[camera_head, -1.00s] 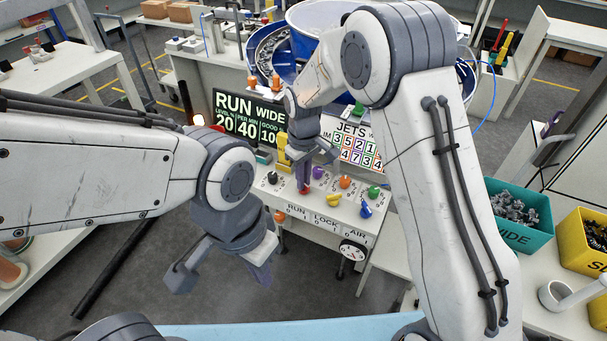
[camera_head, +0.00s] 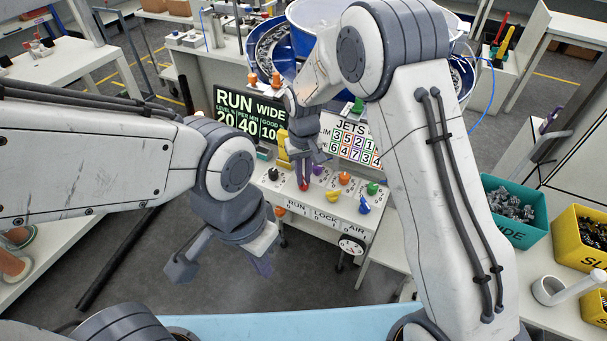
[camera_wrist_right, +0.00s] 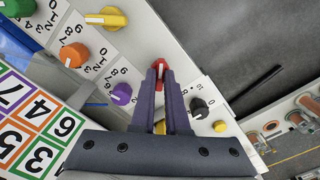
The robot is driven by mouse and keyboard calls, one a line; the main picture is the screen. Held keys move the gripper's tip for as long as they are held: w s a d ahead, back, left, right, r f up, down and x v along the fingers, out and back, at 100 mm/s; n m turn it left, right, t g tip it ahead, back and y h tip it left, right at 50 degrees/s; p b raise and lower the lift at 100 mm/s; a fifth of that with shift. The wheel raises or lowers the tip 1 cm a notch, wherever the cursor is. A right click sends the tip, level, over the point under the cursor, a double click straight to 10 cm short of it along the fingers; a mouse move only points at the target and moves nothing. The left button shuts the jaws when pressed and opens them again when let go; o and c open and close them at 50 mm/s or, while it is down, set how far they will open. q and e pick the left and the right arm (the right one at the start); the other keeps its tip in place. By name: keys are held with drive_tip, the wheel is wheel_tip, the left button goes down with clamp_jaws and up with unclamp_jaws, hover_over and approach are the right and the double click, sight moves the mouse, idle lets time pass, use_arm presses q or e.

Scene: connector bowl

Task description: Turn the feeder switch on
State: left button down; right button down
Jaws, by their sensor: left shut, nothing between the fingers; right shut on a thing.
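A sloped white control panel (camera_head: 345,212) carries several coloured knobs. My right gripper (camera_head: 304,182) reaches down to it from above and is shut on the red knob (camera_wrist_right: 159,68), whose top shows between the fingertips in the right wrist view. The black knob (camera_head: 273,174) is left of it, the purple knob (camera_head: 318,170) right of it. Orange (camera_head: 345,178), yellow (camera_head: 333,195), green (camera_head: 372,188) and blue (camera_head: 364,206) knobs are further right. RUN, LOCK and AIR labels line the front. I cannot read which is the feeder switch. My left gripper (camera_head: 262,266) is shut and empty, in front of the panel.
A display board (camera_head: 250,115) and a JETS number board (camera_head: 350,140) stand behind the panel. The blue feeder bowl (camera_head: 275,50) is beyond them. A teal bin (camera_head: 515,215) and a yellow bin (camera_head: 580,237) stand at right. A round gauge (camera_head: 351,246) hangs below the panel.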

sight(304, 180)
drive_tip(key=c, duration=0.9)
unclamp_jaws()
wheel_tip(304, 180, up, 10)
drive_tip(key=shift+r+b, duration=0.25)
drive_tip(key=shift+b, duration=0.2)
drive_tip(key=s+a+r+n, duration=0.2)
drive_tip(key=s+r, duration=0.2)
drive_tip(key=s, duration=1)
drive_tip(key=s+d+n, duration=0.1)
drive_tip(key=s, duration=0.4)
drive_tip(key=s+d+f, duration=0.1)
drive_tip(key=s, duration=0.4)
drive_tip(key=s+d+n+y, duration=0.1)
drive_tip(key=s, duration=0.4)
drive_tip(key=shift+s+d+f+n, duration=0.15)
drive_tip(key=shift+s+f+n, duration=0.15)
drive_tip(key=shift+f, duration=0.1)
